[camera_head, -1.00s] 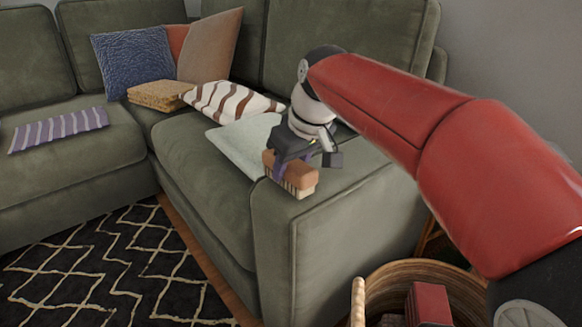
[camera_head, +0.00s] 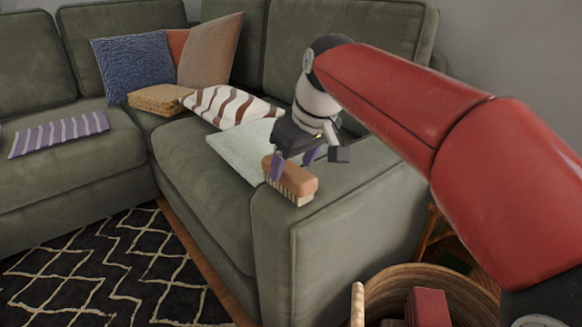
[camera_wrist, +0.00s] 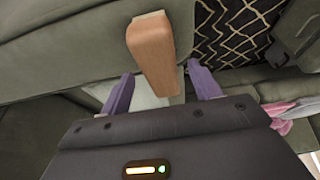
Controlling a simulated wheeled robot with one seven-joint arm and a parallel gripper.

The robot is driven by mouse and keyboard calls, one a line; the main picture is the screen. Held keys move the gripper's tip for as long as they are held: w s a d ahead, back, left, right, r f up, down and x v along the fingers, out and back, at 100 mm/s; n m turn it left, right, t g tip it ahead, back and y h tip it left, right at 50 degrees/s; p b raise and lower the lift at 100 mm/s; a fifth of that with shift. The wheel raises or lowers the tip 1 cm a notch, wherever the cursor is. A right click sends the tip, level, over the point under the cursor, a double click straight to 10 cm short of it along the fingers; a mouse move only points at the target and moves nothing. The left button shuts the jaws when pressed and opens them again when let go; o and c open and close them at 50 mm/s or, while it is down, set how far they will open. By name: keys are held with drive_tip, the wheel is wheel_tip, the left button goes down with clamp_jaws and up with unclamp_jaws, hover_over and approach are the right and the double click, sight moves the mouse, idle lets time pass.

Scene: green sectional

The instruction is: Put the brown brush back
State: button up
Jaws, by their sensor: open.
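The brown brush (camera_head: 290,180), a wooden block with pale bristles, lies on the front of the green sofa armrest (camera_head: 345,205), bristles facing down. My gripper (camera_head: 294,163) is just above and behind it, with its purple fingers spread. In the wrist view the brush (camera_wrist: 153,55) shows its smooth wooden back, and its near end reaches between the open fingertips (camera_wrist: 163,88). I see a gap on each side, and the gripper is not clamped on it.
A wicker basket (camera_head: 385,281) holding a red box (camera_head: 430,307) stands at the bottom right, beside the armrest. A pale green cushion (camera_head: 240,146) and a striped cushion (camera_head: 230,106) lie on the seat behind the gripper. A black patterned rug (camera_head: 110,270) covers the floor.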

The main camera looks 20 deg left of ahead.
drive_tip(key=p+v, duration=0.2)
drive_tip(key=v, duration=0.7)
drive_tip(key=shift+r, duration=0.1)
drive_tip(key=s+d+f+m+t+h, duration=0.1)
drive_tip(key=s+d+f+m, duration=0.15)
drive_tip(key=d, duration=0.75)
drive_tip(key=s+d+f+m+t+h, duration=0.1)
drive_tip(key=d+f+m, duration=0.25)
drive_tip(key=d, duration=0.65)
drive_tip(key=s+d+f+m+t+h, duration=0.1)
drive_tip(key=s+d+f+m+h, duration=0.1)
drive_tip(key=s+d+f+m, duration=0.4)
drive_tip(key=s+d+f, duration=0.5)
drive_tip(key=d+f, duration=0.1)
drive_tip(key=d, duration=0.1)
drive_tip(key=shift+f+m+t, duration=0.3)
drive_tip(key=shift+f, duration=0.1)
wheel_tip(320, 180, up, 7)
drive_tip(key=p, duration=0.6)
drive_tip(key=shift+f, duration=0.2)
